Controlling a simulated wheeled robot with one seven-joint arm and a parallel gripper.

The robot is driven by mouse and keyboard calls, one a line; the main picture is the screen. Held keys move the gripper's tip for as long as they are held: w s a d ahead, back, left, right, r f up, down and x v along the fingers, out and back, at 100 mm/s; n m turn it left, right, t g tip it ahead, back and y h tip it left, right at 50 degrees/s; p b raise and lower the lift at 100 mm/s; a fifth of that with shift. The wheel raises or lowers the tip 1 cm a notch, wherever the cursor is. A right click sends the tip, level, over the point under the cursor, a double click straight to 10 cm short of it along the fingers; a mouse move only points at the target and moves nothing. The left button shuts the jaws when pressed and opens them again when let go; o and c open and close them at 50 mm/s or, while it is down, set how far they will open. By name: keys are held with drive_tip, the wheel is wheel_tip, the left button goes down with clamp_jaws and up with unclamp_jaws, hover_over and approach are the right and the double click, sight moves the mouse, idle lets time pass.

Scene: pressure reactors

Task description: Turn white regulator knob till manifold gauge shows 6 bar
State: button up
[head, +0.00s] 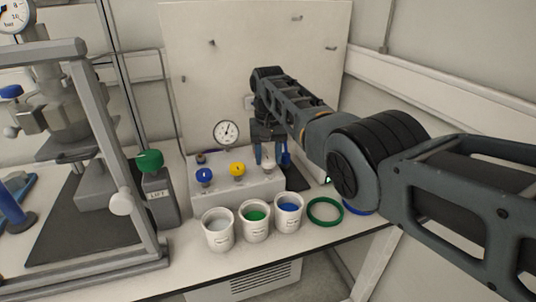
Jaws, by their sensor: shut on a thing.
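The manifold (247,190) is a pale grey block at the back of the bench. A blue knob (204,174) and a yellow knob (237,168) stand on it. The round white manifold gauge (227,131) rises behind them; its dark needle tilts up and to the right, but its numbers are too small to read. My gripper (270,156) points down over the right end of the manifold. Its blue-tipped fingers are shut around the white regulator knob (268,163), which is mostly hidden between them.
Three white cups (218,238) with grey, green and blue contents stand in front of the manifold. A green ring (325,211) lies right of them. A grey reactor frame (120,150) and a green-capped bottle (158,195) stand left. A pale panel (200,80) is close behind.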

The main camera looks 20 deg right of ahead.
sight(268, 159)
drive_tip(key=shift+m, duration=0.6)
drive_tip(key=o, duration=1.1)
drive_tip(key=shift+c, duration=0.2)
drive_tip(key=shift+r, duration=3.9)
